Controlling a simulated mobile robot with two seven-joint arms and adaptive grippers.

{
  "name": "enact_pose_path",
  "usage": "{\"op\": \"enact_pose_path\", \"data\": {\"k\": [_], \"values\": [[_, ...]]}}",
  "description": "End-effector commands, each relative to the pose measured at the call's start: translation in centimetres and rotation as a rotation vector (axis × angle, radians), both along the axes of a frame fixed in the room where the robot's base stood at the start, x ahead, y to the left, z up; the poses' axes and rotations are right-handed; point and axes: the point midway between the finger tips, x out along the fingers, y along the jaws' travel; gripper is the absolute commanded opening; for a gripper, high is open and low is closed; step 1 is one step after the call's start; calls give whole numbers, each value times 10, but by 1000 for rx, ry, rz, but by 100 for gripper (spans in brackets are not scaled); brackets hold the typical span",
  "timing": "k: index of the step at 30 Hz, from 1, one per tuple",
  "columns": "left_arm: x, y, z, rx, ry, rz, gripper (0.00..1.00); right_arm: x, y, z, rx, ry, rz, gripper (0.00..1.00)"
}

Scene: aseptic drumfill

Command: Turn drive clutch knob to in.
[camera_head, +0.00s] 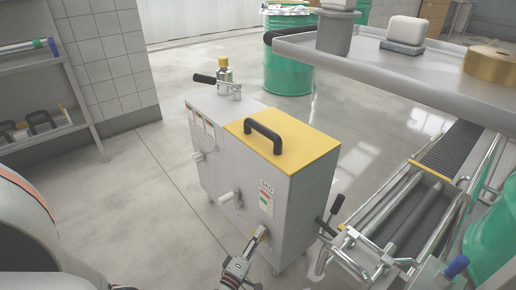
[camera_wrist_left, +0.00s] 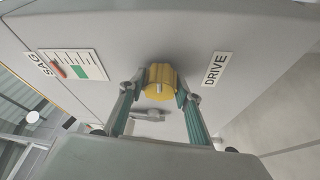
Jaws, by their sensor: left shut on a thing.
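The drive clutch knob (camera_wrist_left: 160,80) is a yellow knob on the side of a grey cabinet, beside a plate reading DRIVE (camera_wrist_left: 215,69). In the left wrist view my left gripper (camera_wrist_left: 159,88) has its two fingers on either side of the knob, shut on it. In the head view the left gripper (camera_head: 251,250) reaches the lower front of the grey cabinet (camera_head: 240,180), at the yellow knob (camera_head: 259,234). The knob's pointer setting cannot be read. My right gripper does not show.
The cabinet has a yellow lid (camera_head: 308,144) with a black handle (camera_head: 263,137). A black-gripped lever (camera_head: 332,212) sticks out at its right, next to a roller conveyor (camera_head: 405,225). A grey table (camera_head: 380,70) overhangs at upper right. A green drum (camera_head: 288,68) stands behind. Floor at left is clear.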

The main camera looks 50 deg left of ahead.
Motion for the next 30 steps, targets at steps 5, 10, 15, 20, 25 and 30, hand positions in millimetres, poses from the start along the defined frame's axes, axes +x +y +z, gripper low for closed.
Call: {"op": "enact_pose_path", "data": {"k": [5, 10, 15, 20, 25, 30], "values": [[-1, 0, -1, 7, 2, 1, 11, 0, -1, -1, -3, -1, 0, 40], [-1, 0, -1, 7, 2, 1, 11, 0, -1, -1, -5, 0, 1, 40], [-1, 0, -1, 6, 2, 0, 49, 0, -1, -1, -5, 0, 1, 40], [-1, 0, 0, 5, 1, 0, 49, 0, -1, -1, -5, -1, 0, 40], [-3, -1, -1, 4, 1, 0, 49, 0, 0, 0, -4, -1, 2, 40], [-22, -7, -3, 4, 3, -1, 49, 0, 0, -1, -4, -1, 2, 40]]}}
